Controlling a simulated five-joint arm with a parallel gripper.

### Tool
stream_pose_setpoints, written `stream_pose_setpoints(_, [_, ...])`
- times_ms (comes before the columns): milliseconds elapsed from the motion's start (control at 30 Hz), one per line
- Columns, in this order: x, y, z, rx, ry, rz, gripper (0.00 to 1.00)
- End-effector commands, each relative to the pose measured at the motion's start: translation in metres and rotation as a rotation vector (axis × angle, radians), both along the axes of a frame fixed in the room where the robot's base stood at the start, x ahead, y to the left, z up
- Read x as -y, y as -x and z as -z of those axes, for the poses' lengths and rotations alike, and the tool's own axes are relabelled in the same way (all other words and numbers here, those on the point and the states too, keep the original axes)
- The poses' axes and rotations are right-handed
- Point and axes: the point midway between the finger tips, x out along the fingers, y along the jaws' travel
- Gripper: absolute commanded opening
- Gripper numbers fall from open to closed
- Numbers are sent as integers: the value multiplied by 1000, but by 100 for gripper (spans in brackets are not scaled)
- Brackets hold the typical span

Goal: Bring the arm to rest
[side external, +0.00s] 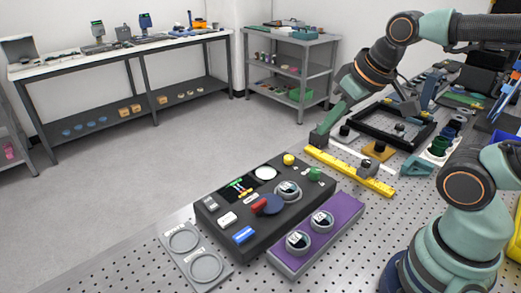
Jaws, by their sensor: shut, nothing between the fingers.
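My arm comes in from the upper right and slopes down to the left, with the gripper pointing down. The fingers are small here and look shut, with nothing held. The gripper appears above the left end of a yellow bar (350,172); whether it touches anything is hard to tell.
The purple block (330,232) with two round dials lies before the box. A grey two-ring plate (213,283) sits at the front left. A black frame (372,140) and a crowd of parts stand behind, at right. Bare perforated table (345,265) shows in front.

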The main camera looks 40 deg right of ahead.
Motion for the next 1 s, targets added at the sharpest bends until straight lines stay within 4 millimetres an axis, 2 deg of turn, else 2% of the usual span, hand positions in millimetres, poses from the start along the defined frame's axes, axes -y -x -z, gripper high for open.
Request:
stream_pose_setpoints(667, [-3,-2,-1,-10,-4,-3,0])
stream_pose_setpoints(833, [-21,-12,-1,-71,-26,-13,0])
stream_pose_setpoints(1000, [-52,-27,3,-172,-49,-21,0])
